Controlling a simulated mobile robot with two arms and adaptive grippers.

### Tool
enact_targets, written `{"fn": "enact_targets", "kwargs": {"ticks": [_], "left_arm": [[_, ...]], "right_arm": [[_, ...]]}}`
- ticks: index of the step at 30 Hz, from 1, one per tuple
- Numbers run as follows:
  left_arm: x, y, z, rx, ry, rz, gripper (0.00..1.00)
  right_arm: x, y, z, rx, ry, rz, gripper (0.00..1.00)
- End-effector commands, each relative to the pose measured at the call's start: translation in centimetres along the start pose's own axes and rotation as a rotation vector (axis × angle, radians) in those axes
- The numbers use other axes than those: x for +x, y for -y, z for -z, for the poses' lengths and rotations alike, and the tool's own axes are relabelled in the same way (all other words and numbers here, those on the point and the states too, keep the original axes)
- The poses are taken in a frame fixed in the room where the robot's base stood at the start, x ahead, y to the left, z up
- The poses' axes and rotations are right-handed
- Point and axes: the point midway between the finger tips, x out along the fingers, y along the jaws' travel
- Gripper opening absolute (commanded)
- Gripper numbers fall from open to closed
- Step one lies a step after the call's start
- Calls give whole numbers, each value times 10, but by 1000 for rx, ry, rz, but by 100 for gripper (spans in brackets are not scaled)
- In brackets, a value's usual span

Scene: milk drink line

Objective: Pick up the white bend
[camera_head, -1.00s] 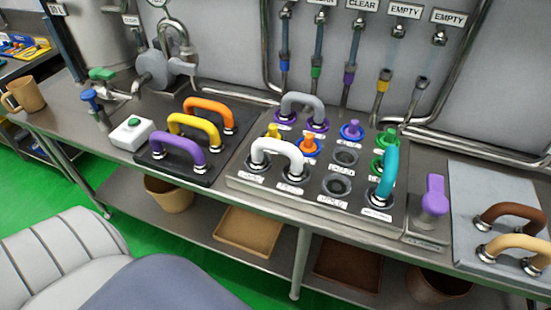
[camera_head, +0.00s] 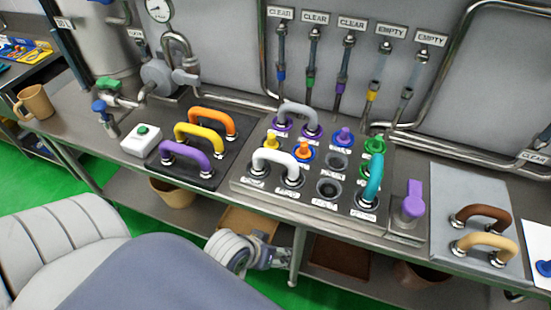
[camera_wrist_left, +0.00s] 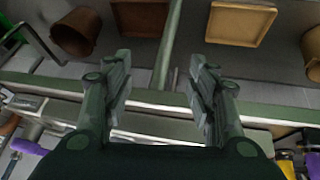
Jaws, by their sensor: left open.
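The white bend (camera_head: 275,158) is a U-shaped handle piece standing upright on two ports at the front left of the grey port panel (camera_head: 240,188). An orange-and-blue plug (camera_head: 303,150) is right behind it. My left gripper (camera_head: 284,259) is below and in front of the bench edge, lower in the picture than the white bend and apart from it. In the left wrist view its two fingers (camera_wrist_left: 162,78) are spread with nothing between them. I cannot make out the white bend in that view. My right gripper is not in view.
Left of the panel, a dark plate (camera_head: 200,182) holds orange, yellow and purple bends. A teal bend (camera_head: 373,178) and a grey bend (camera_head: 298,113) stand on the panel. The bench's front edge and lower shelf, with a tan tray (camera_wrist_left: 240,23), are near my left gripper.

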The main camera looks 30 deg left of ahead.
Motion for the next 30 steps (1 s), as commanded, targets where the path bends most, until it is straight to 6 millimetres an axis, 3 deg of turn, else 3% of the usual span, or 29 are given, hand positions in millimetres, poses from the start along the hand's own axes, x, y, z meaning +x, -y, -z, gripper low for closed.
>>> {"fn": "enact_targets", "kwargs": {"ticks": [1,6,12,18,22,30], "left_arm": [[-14,-3,22,-116,-72,-27,53],[-29,2,80,-522,-310,-151,53],[-45,29,130,-980,-564,-340,53],[-63,61,152,-1285,-744,-510,53],[-69,72,157,-1367,-798,-566,53],[-53,78,180,-1385,-814,-585,53]], "right_arm": [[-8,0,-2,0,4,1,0],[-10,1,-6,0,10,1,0],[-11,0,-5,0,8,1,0],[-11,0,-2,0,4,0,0],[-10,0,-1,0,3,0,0],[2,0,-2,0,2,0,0]]}}
